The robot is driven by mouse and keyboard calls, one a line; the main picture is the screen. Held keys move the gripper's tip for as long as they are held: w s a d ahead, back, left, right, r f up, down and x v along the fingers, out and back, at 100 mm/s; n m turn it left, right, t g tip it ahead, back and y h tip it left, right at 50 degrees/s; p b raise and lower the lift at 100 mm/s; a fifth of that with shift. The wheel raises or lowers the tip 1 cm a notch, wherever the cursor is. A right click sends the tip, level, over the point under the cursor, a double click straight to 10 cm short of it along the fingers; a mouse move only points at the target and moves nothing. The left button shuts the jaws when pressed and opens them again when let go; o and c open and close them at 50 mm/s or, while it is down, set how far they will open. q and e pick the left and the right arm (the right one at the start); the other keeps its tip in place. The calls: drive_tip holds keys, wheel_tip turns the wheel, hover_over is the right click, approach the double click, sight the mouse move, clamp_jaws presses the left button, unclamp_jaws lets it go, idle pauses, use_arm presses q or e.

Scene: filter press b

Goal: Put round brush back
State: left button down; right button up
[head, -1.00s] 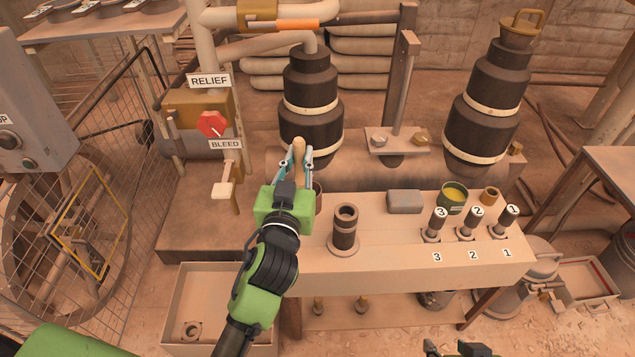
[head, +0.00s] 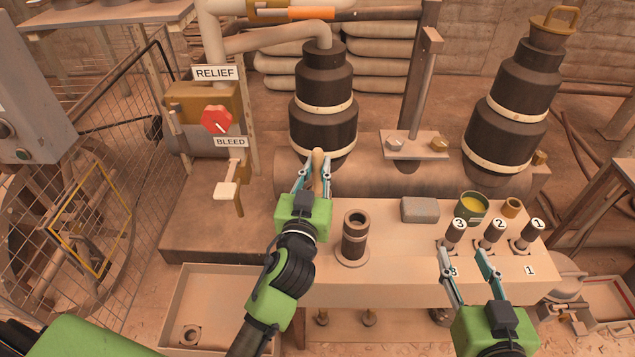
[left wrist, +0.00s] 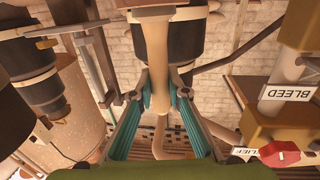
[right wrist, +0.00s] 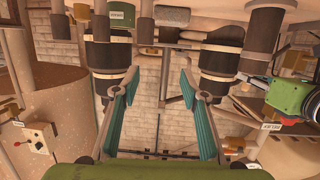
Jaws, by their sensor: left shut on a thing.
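My left gripper (head: 314,172) is shut on the tan handle of the round brush (head: 318,158), over the back left part of the bench. The handle's rounded end sticks up between the fingertips. The rest of the brush is hidden behind the gripper in the head view. In the left wrist view the pale handle (left wrist: 157,75) runs between the two fingers. I cannot tell where the bristles are or whether they touch anything. My right gripper (head: 465,252) is open and empty, over the bench's front right near the numbered handles. Its spread fingers show in the right wrist view (right wrist: 161,88).
A dark hollow cylinder (head: 354,240) stands on the bench (head: 405,270) just right of my left gripper. A grey block (head: 420,209), a green cup with yellow contents (head: 473,207), a small brown ring (head: 511,208) and numbered handles (head: 492,234) are further right. Large dark cylinders (head: 323,120) stand behind.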

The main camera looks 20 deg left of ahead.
sight(317, 183)
use_arm(q)
drive_tip(key=shift+f, duration=0.25)
wheel_tip(317, 183, down, 3)
drive_tip(key=shift+b, duration=0.95)
use_arm(e)
wheel_tip(317, 183, up, 10)
drive_tip(key=a+t+y, duration=0.1)
drive_tip(key=t, duration=0.4)
drive_tip(key=shift+w+a+y, duration=0.25)
drive_tip(key=shift+w+y, duration=0.05)
use_arm(q)
drive_tip(key=shift+f, duration=0.1)
drive_tip(key=shift+f, duration=0.1)
use_arm(e)
drive_tip(key=shift+s+r+t, duration=0.1)
drive_tip(key=shift+r+t, duration=0.2)
drive_tip(key=shift+r, duration=0.1)
use_arm(q)
drive_tip(key=c, duration=2)
unclamp_jaws()
drive_tip(key=shift+o, duration=0.2)
use_arm(e)
drive_tip(key=shift+r, duration=0.15)
